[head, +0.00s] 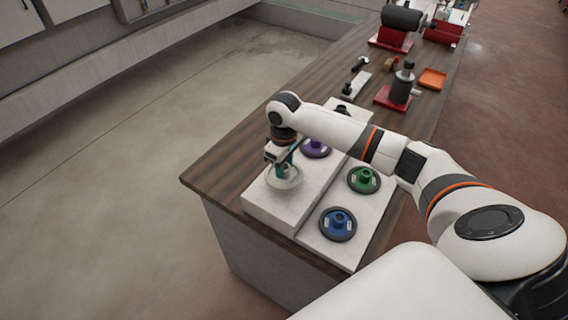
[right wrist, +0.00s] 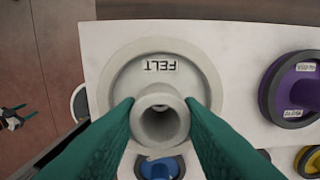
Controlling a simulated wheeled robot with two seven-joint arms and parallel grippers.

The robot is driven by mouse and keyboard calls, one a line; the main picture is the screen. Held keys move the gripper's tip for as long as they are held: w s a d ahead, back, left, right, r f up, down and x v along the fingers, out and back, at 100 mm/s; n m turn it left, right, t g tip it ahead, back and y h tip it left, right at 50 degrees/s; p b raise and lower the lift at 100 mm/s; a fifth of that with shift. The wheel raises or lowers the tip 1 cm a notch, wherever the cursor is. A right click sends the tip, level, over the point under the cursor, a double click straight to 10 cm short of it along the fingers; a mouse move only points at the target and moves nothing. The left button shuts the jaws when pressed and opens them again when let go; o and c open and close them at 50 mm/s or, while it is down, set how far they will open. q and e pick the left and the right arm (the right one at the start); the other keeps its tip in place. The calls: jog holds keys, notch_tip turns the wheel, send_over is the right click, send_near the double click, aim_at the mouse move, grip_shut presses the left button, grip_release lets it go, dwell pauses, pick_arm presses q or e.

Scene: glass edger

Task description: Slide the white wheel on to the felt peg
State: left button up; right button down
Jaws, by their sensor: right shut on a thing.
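The white wheel (right wrist: 118,91), a pale disc with FELT lettered on its face, has a round hollow hub. In the head view the wheel (head: 284,179) is at the near left part of the raised white board. My right gripper (right wrist: 160,105) is shut on the hub, one teal finger on each side. The gripper also shows above the wheel in the head view (head: 283,166). The felt peg is hidden, and I cannot tell whether the wheel is on it or above it. My left gripper (right wrist: 13,116) appears small at the left of the wrist view, fingers apart.
A purple wheel (head: 315,148), a green wheel (head: 364,180) and a blue wheel (head: 338,224) lie close by on white boards. A yellow wheel (right wrist: 311,160) shows at the wrist view's corner. Red-based machines (head: 397,91) and an orange tray (head: 432,79) stand farther along the bench.

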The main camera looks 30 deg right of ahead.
jog(key=shift+f+b, duration=0.65)
jog(key=shift+f, duration=1.35)
jog(key=c, duration=0.9)
grip_release()
jog(key=shift+r, duration=0.1)
jog(key=shift+r, duration=0.35)
notch_tip(320, 180, up, 11)
jog(key=b, duration=0.3)
jog(key=shift+r+b, duration=0.15)
jog(key=shift+b, duration=0.25)
